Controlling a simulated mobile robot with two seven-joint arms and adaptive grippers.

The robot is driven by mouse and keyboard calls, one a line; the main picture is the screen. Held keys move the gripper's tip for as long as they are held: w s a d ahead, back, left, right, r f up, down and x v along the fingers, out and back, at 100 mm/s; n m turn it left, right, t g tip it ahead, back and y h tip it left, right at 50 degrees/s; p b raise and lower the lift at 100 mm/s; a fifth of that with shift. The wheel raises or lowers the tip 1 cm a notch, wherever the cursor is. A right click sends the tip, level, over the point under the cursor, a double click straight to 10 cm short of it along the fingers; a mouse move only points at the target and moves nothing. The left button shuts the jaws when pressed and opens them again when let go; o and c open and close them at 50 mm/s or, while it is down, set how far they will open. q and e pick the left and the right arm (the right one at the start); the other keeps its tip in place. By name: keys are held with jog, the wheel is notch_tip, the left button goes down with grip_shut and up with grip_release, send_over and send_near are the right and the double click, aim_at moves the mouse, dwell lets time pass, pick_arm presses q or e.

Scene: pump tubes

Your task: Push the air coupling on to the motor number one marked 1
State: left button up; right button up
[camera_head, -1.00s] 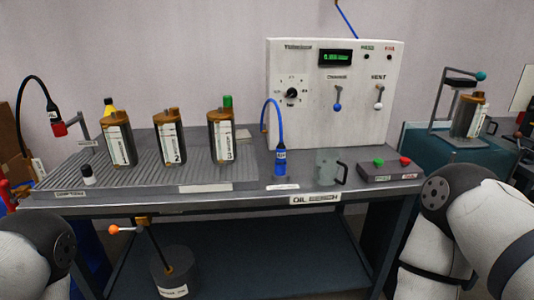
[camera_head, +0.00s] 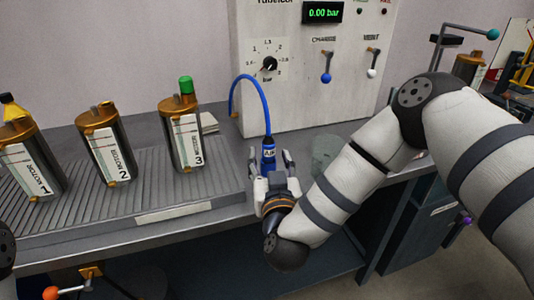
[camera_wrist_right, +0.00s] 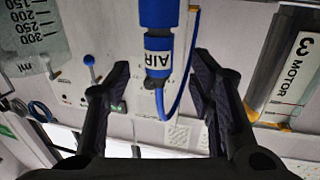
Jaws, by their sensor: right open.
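The blue air coupling (camera_head: 268,152), with a white AIR label, stands upright on the bench front with its blue hose rising behind it. It also shows in the right wrist view (camera_wrist_right: 157,42). My right gripper (camera_head: 271,160) is open, with one finger on each side of the coupling and gaps visible in the wrist view (camera_wrist_right: 160,62). Motor 1 (camera_head: 32,165), a dark cylinder with a brown cap and a label marked 1, stands on the ribbed tray at the left. My left gripper is out of view.
Motor 2 (camera_head: 106,145) and motor 3 (camera_head: 182,135) stand between the coupling and motor 1. The ribbed tray (camera_head: 110,215) holds the motors. A clear jug (camera_head: 326,150) is right of the coupling, partly behind my arm. The tester panel (camera_head: 300,90) rises behind, reading 0.00 bar.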

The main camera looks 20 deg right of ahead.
aim_at(269, 152)
jog(key=w, duration=0.2)
jog(key=w+d, duration=0.1)
jog(key=w, duration=0.1)
jog(key=shift+w+f, duration=0.2)
jog(key=shift+w, duration=0.2)
grip_shut()
jog(key=shift+r, duration=0.1)
